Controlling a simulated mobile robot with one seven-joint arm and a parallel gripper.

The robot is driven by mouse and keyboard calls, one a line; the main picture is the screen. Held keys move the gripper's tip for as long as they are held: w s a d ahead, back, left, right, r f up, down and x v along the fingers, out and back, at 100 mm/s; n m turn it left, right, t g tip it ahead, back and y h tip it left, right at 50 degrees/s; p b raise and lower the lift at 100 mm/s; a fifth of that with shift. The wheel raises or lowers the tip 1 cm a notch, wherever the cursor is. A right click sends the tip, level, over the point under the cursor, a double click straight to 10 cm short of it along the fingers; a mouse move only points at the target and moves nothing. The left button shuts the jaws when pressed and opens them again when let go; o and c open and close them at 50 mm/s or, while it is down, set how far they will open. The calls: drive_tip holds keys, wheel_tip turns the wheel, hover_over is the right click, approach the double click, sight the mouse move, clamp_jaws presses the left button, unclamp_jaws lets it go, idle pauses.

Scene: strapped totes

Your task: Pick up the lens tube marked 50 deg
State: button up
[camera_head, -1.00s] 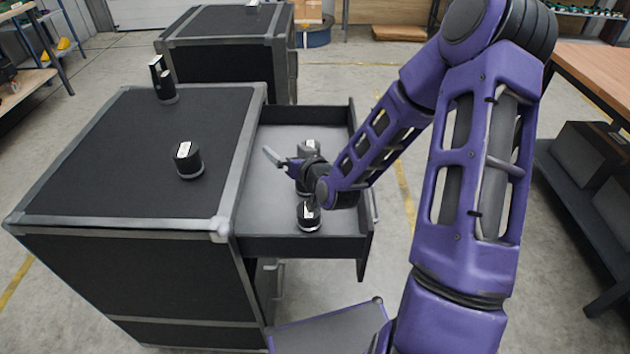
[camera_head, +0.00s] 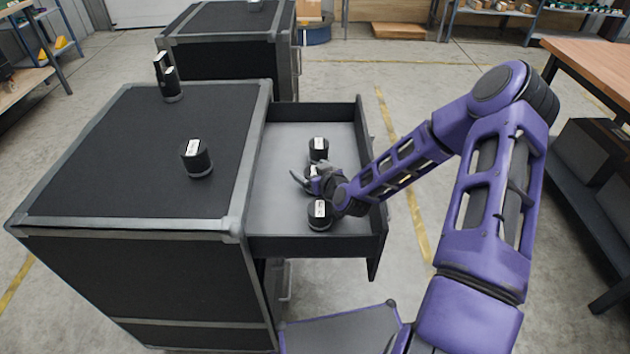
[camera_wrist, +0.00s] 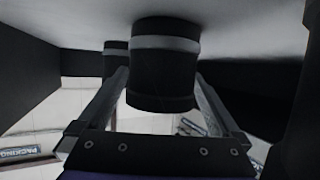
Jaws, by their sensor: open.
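Lens tubes, black cylinders with white labels too small to read, stand in an open drawer: a far one (camera_head: 318,149), a middle one (camera_head: 311,184) partly hidden by my gripper, and a near one (camera_head: 319,216). My gripper (camera_head: 306,178) is low in the drawer at the middle tube. In the wrist view my open gripper (camera_wrist: 162,78) has one finger on each side of a black tube (camera_wrist: 163,70) with a grey band. I cannot tell whether the fingers touch it. Another tube (camera_wrist: 115,60) shows behind the left finger. The 50 deg mark is not readable.
The drawer (camera_head: 290,245) has raised walls around the tubes. On the black case top (camera_head: 120,190) stand another short tube (camera_head: 196,160) and a taller dark piece (camera_head: 167,80). A second case (camera_head: 225,50) is behind; a wooden bench (camera_head: 590,70) is at right.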

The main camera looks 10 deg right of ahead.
drive_tip(key=shift+w, duration=0.15)
clamp_jaws()
idle(0.4)
drive_tip(key=shift+r, duration=0.1)
